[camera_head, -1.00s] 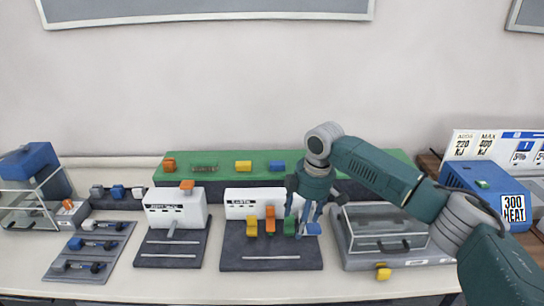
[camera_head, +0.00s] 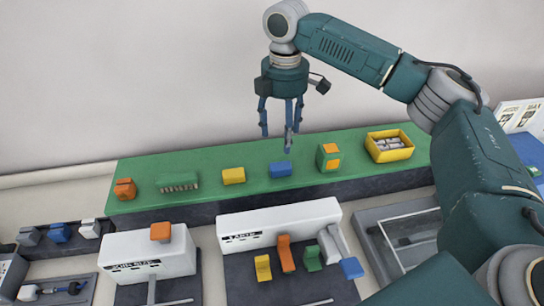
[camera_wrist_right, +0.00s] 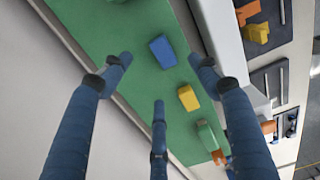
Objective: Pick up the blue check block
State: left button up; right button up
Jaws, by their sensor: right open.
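The blue check block (camera_head: 281,169) lies on the green shelf top (camera_head: 205,166), between a yellow block and a green-and-orange block. My right gripper (camera_head: 283,135) is open and empty above the green shelf, over the blue block and pointing down. In the right wrist view the blue block (camera_wrist_right: 162,51) lies on the green surface beyond the spread fingers (camera_wrist_right: 158,85), with nothing between them. The block is apart from the fingers. My left gripper is not in view.
On the green shelf stand a yellow block (camera_head: 233,176), an orange block (camera_head: 125,189), a green-and-orange block (camera_head: 328,157) and a yellow tray (camera_head: 389,146). In front are white machines, one with coloured levers (camera_head: 286,254).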

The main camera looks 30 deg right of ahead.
aim_at(280, 163)
jog(key=f, duration=0.3)
jog(key=shift+s+f+p, duration=0.3)
jog(key=shift+f+p, duration=0.05)
jog(key=shift+f, duration=0.35)
jog(key=f, duration=0.1)
jog(key=f+p, duration=0.1)
jog(key=f, duration=0.1)
jog(key=w+f+p, duration=0.1)
jog(key=f, duration=0.1)
jog(key=shift+a, duration=0.2)
jog(key=shift+f, duration=0.35)
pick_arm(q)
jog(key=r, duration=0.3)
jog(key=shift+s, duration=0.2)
pick_arm(e)
jog(key=shift+c, duration=0.5)
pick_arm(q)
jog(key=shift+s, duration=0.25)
pick_arm(e)
jog(key=c, duration=1.2)
